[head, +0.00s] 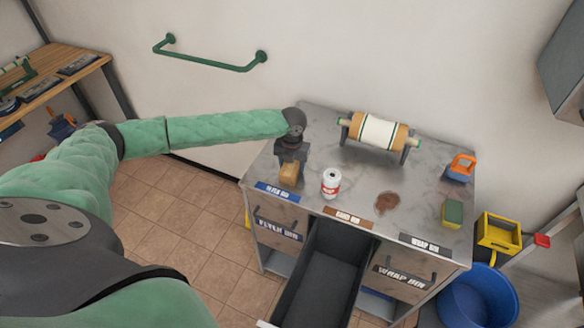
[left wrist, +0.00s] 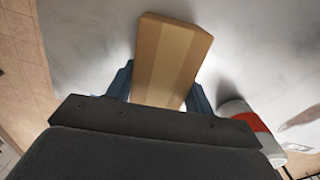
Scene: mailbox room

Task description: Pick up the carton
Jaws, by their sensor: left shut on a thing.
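The carton (head: 289,173) is a small tan-brown box at the left end of the grey marble counter. It also shows in the left wrist view (left wrist: 172,58), between the two blue-grey fingers. My left gripper (head: 290,163) points down and is shut on the carton. I cannot tell whether the carton touches the counter or is just above it. My right gripper is not in view.
A white and red can (head: 331,182) stands close to the right of the carton. A paper roll on a holder (head: 377,134), a brown stain (head: 387,202), a sponge (head: 453,213) and an orange-blue item (head: 460,168) are on the counter (head: 425,180). An open drawer (head: 318,275) juts out in front.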

